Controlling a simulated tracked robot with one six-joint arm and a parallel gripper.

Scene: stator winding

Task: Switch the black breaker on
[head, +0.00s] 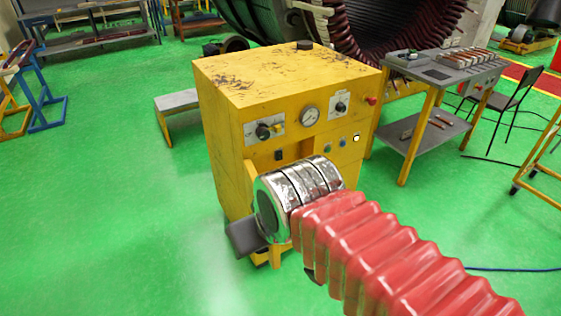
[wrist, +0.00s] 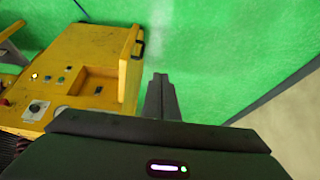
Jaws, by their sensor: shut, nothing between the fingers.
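The small black breaker (head: 278,155) sits on the front of the yellow cabinet (head: 225,140), below the left dial, in the head view. It also shows as a small dark spot in the wrist view (wrist: 98,90); its switch position is too small to tell. My gripper (wrist: 160,78) is shut and empty in the wrist view. Its fingers show against the green floor, to the right of the cabinet and breaker, apart from the breaker in the picture. In the head view my silver wrist is in front of the cabinet's lower front, and the fingertips cannot be made out.
The front also carries a black knob (head: 263,131), a gauge (head: 310,115), a red button (head: 372,100) and a small lit lamp (head: 356,138). A yellow projecting part (wrist: 131,65) of the cabinet lies between breaker and fingers in the wrist view.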

